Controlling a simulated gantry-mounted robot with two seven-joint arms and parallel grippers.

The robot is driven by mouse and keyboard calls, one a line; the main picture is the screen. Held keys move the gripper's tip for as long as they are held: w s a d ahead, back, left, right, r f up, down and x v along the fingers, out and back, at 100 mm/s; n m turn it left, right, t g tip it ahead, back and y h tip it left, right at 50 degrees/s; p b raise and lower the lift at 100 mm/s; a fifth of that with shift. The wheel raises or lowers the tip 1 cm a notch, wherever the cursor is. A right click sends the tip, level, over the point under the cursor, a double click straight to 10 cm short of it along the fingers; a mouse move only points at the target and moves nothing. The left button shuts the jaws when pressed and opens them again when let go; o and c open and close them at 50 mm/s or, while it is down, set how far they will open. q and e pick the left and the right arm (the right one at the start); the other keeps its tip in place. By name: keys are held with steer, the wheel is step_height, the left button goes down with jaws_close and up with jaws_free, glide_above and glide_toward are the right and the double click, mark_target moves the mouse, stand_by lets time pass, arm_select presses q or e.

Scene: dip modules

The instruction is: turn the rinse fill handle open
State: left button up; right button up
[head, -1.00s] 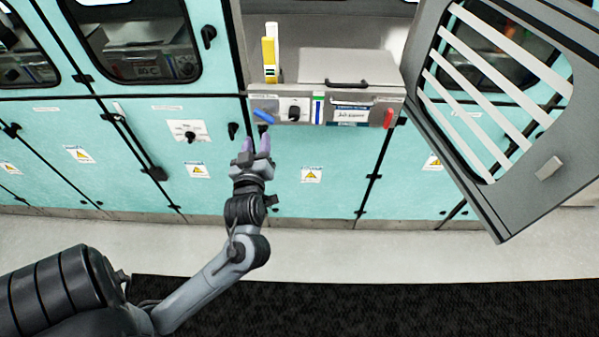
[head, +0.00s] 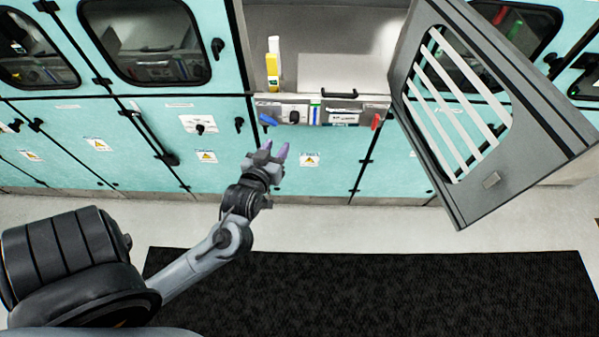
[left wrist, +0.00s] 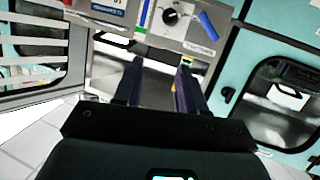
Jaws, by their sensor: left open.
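A blue handle (head: 268,119) sits at the left end of the grey control panel (head: 325,113). It slants down to the right in the head view, and its label there is too small to read. A red handle (head: 377,121) sits at the panel's right end. My left gripper (head: 275,150) is open and empty, just below and slightly right of the blue handle in the head view. In the left wrist view its two fingers (left wrist: 160,65) are spread apart, and the blue handle (left wrist: 208,25) shows beyond and right of them, untouched. My right gripper is not in view.
A black knob (head: 293,116) is beside the blue handle. A grey slatted door (head: 482,192) stands open at the right. A yellow-and-white upright piece (head: 273,64) stands above the panel. Teal cabinets line the wall. The floor and black mat (head: 400,290) are clear.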

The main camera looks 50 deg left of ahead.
arm_select(q)
steer(key=s+d+f+m+g+h+p, duration=0.1)
steer(key=d+m+h+p, duration=0.3)
steer(key=d, duration=0.7)
steer(key=shift+s+d+m+g+h, duration=0.2)
steer(key=shift+m+g+h, duration=0.4)
steer(key=shift+m+h, duration=0.85)
steer(key=shift+m+y, duration=0.25)
